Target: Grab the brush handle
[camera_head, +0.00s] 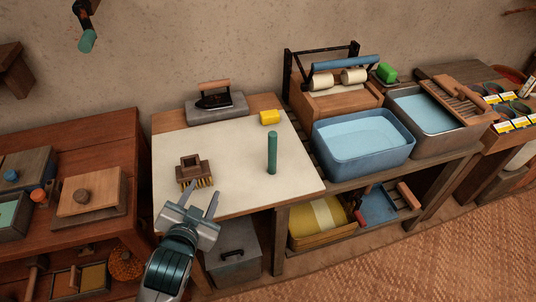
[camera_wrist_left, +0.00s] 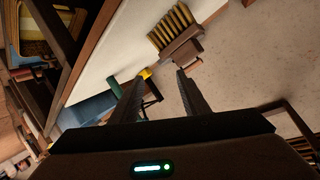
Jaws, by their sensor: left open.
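The brush (camera_head: 194,172) stands bristles down on the pale top of the middle table, near its front left. Its brown wooden handle (camera_head: 190,164) sits on top of the bristle block. My left gripper (camera_head: 201,194) is open and empty, just in front of the brush at the table's front edge. In the left wrist view the brush (camera_wrist_left: 177,33) is beyond the fingertips, with its brown handle (camera_wrist_left: 187,54) facing the open jaws (camera_wrist_left: 162,76). A gap shows between the fingers and the handle. My right gripper is not in view.
A green cylinder (camera_head: 272,153) stands upright right of the brush. A yellow block (camera_head: 270,117) and an iron on a grey slab (camera_head: 217,109) are at the back. A blue water basin (camera_head: 362,142) is on the right. The pale tabletop (camera_head: 235,160) between brush and cylinder is clear.

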